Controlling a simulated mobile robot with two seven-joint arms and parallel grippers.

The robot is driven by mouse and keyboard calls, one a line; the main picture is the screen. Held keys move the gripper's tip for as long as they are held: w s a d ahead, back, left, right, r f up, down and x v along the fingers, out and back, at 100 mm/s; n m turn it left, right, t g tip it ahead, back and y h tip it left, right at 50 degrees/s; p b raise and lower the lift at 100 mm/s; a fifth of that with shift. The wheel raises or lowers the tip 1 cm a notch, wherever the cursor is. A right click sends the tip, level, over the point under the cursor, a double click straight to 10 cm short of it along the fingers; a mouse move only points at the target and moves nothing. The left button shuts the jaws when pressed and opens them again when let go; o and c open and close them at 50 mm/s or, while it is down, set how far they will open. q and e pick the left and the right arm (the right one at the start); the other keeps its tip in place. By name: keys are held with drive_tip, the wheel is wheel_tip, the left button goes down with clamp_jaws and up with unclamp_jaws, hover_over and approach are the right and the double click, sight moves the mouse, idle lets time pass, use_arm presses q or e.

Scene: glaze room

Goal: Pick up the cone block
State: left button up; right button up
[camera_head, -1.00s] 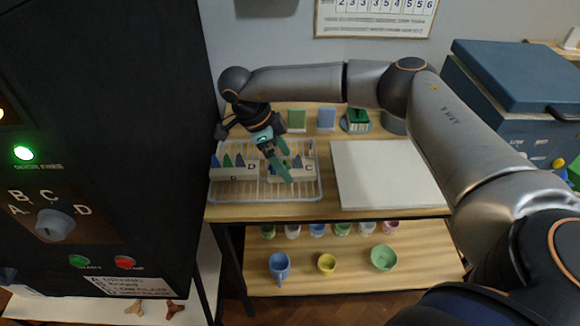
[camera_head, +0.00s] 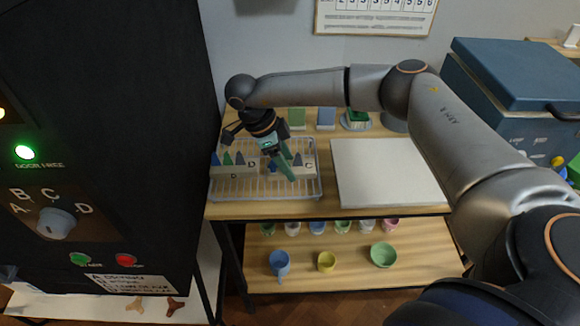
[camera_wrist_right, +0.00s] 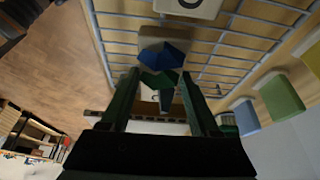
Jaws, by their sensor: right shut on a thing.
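Two pale cone blocks are at the drying rack (camera_head: 262,197) on the table. The block marked D (camera_head: 234,175) sits on the left of the rack with blue and green cones on it. The block marked C (camera_head: 308,167) is at the right, partly hidden behind my right gripper (camera_head: 289,174). My right gripper points down and is shut on the C block. In the right wrist view, a blue cone (camera_wrist_right: 163,54) and a green cone show between and just beyond the fingers (camera_wrist_right: 158,80). I cannot tell whether the C block touches the rack. My left gripper is not in view.
A white board (camera_head: 385,172) lies right of the rack. Green and blue upright tiles (camera_head: 326,118) stand behind it. A black kiln panel (camera_head: 100,130) rises close on the left. Cups and bowls (camera_head: 383,256) stand on the lower shelf.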

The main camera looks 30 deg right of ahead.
drive_tip(key=c, duration=0.5)
drive_tip(key=shift+r, duration=0.1)
